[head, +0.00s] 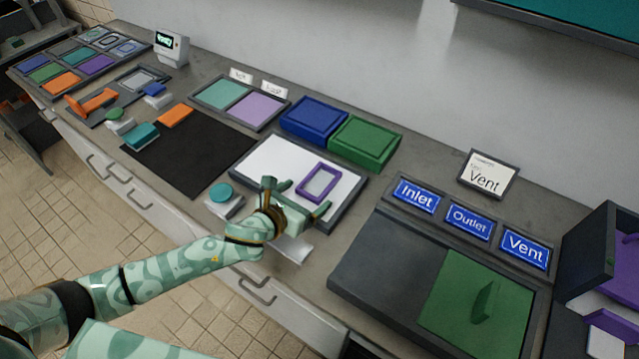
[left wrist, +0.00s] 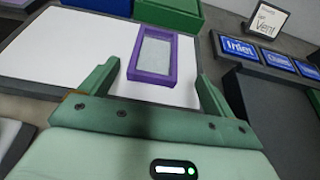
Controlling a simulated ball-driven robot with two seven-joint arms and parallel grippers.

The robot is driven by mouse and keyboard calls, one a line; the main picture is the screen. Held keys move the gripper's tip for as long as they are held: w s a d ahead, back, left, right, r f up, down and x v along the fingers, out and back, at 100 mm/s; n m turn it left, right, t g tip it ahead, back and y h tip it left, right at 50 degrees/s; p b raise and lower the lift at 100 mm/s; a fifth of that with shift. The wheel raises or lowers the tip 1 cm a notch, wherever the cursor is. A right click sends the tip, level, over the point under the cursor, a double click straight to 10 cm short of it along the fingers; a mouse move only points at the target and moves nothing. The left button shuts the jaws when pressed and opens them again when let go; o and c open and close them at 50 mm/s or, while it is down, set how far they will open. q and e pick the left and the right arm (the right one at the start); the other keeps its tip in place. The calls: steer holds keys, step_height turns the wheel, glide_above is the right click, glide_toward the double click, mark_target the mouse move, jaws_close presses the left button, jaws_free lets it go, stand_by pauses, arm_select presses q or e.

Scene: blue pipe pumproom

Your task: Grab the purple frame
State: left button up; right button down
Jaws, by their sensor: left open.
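The purple frame (head: 319,182) is a small rectangular frame lying on a white board with a dark rim (head: 260,163). In the left wrist view the purple frame (left wrist: 152,57) lies just ahead of the fingers, a little left of the middle between them. My left gripper (head: 297,198) is open, with its fingers spread at the near edge of the white board. In the left wrist view the left gripper (left wrist: 152,85) has nothing between its fingertips that I can see it touch. My right gripper is not in view.
Blue (head: 314,117) and green (head: 365,141) boxes stand behind the board. A teal-topped button block (head: 222,196) is left of my gripper. To the right is a dark tray (head: 385,262) with a green panel (head: 475,300), below Inlet, Outlet and Vent signs (head: 468,221). A black mat (head: 190,155) lies left.

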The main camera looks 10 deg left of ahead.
mark_target(315, 185)
arm_select(q)
steer(key=x, duration=0.1)
steer(key=b+x, duration=0.1)
steer(key=x, duration=0.2)
steer(key=shift+w+a+f+b, duration=0.1)
steer(key=shift+w+a+b, duration=0.15)
steer(key=shift+w, duration=0.2)
steer(key=shift+w+d+f, duration=0.1)
steer(key=shift+w+d, duration=0.1)
steer(key=shift+w, duration=0.2)
steer(key=shift+s, duration=0.1)
steer(key=shift+c, duration=0.6)
steer(key=c, duration=1)
